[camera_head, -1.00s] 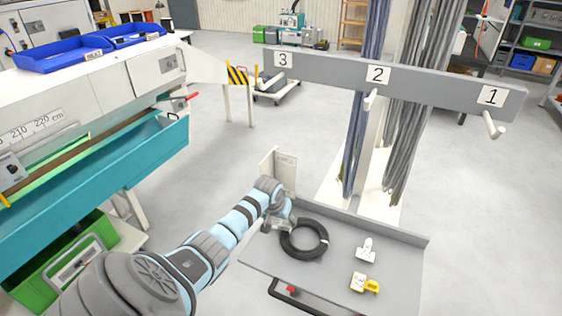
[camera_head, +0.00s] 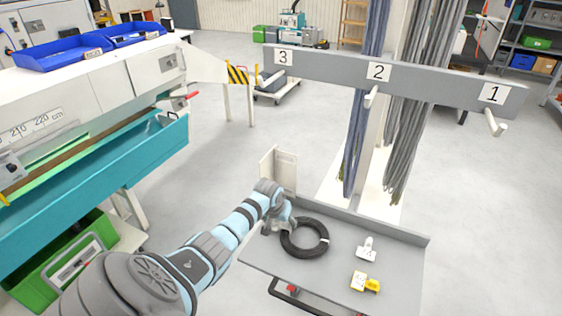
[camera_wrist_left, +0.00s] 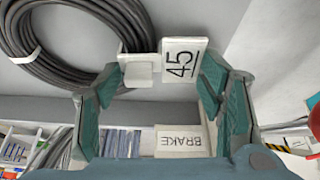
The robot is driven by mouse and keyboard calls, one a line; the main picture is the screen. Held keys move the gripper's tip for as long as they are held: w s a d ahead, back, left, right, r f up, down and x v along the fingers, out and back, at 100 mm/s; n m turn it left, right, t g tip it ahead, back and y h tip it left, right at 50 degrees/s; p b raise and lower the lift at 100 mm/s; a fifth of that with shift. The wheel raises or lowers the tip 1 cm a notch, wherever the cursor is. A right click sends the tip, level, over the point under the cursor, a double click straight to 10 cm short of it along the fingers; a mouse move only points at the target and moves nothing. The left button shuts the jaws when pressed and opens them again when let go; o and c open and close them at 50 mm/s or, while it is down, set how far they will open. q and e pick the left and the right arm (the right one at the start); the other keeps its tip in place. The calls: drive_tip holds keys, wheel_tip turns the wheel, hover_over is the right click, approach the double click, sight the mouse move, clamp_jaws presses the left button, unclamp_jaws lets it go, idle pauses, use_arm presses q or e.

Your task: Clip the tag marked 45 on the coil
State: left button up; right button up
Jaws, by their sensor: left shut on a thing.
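The black coil (camera_head: 318,250) lies flat on the grey tray, a light band on its right side. Part of it shows at upper left in the left wrist view (camera_wrist_left: 75,55). My left gripper (camera_head: 279,224) is at the coil's left edge. In the left wrist view my left gripper (camera_wrist_left: 160,80) is shut on the white tag marked 45 (camera_wrist_left: 182,68). The tag's white clip part (camera_wrist_left: 140,69) points at the coil's edge; I cannot tell whether it touches or grips it. My right gripper is not in view.
The grey tray (camera_head: 325,282) also holds a small white device (camera_head: 367,250) and a yellow device (camera_head: 366,283). A white upright holder (camera_head: 284,168) stands behind my gripper. A numbered rack (camera_head: 330,69) with hanging cables stands behind. A teal bench (camera_head: 100,180) is left.

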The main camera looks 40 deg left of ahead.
use_arm(q)
drive_tip(key=shift+f, duration=0.35)
drive_tip(key=shift+s, duration=0.1)
drive_tip(key=o, duration=1.1)
drive_tip(key=shift+f, duration=0.1)
drive_tip(key=shift+o, duration=0.6)
drive_tip(key=shift+o, duration=1.2)
